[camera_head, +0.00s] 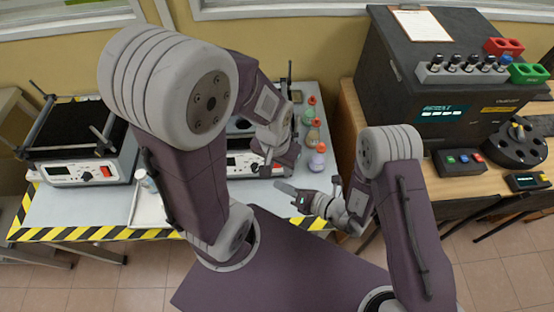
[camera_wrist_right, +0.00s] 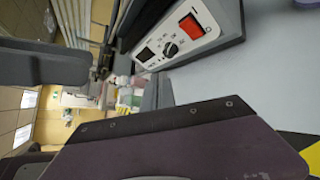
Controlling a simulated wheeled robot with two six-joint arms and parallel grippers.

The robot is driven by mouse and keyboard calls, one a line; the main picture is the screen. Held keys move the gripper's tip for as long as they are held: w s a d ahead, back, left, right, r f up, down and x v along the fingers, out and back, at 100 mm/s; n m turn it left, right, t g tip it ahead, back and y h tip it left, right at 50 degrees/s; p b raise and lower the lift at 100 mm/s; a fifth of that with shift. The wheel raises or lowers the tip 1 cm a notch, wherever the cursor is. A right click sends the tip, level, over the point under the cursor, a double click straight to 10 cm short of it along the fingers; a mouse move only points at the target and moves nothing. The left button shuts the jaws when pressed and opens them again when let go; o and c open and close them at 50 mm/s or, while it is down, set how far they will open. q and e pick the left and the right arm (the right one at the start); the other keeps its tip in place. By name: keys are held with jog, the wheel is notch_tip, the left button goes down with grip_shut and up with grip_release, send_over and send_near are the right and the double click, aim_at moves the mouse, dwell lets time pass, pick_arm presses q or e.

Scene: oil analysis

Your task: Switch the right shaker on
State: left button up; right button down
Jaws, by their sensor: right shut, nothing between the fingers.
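The right shaker (camera_head: 240,160) stands on the grey table, largely hidden behind my left arm. Part of its white front panel shows. In the right wrist view, a shaker's white front panel (camera_wrist_right: 180,35) appears turned sideways, with a lit-looking red rocker switch (camera_wrist_right: 191,28), a black knob (camera_wrist_right: 170,49) and a small display. My right gripper (camera_head: 290,189) is shut and empty, in front of the right shaker near the table's front edge, apart from the panel. My left gripper (camera_head: 276,168) hangs by the right shaker's front; its jaws are unclear.
The left shaker (camera_head: 82,172) stands at the left with a red switch. Several flasks with coloured contents (camera_head: 314,138) stand right of the right shaker. A white tray (camera_head: 150,205) lies between the shakers. A black analyser (camera_head: 450,85) fills the right bench.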

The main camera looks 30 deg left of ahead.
jog(key=shift+w+a+f+b, duration=0.5)
jog(key=shift+w+a+b, duration=0.2)
jog(key=shift+w, duration=0.45)
jog(key=shift+w+a+f+b, duration=0.6)
jog(key=shift+w+a, duration=0.15)
jog(key=shift+w, duration=0.45)
jog(key=shift+w+a+f+b, duration=0.45)
jog(key=shift+w+a+b, duration=0.25)
jog(key=shift+w, duration=0.45)
jog(key=shift+a+f, duration=0.1)
jog(key=shift+w+a, duration=0.15)
jog(key=shift+w, duration=0.15)
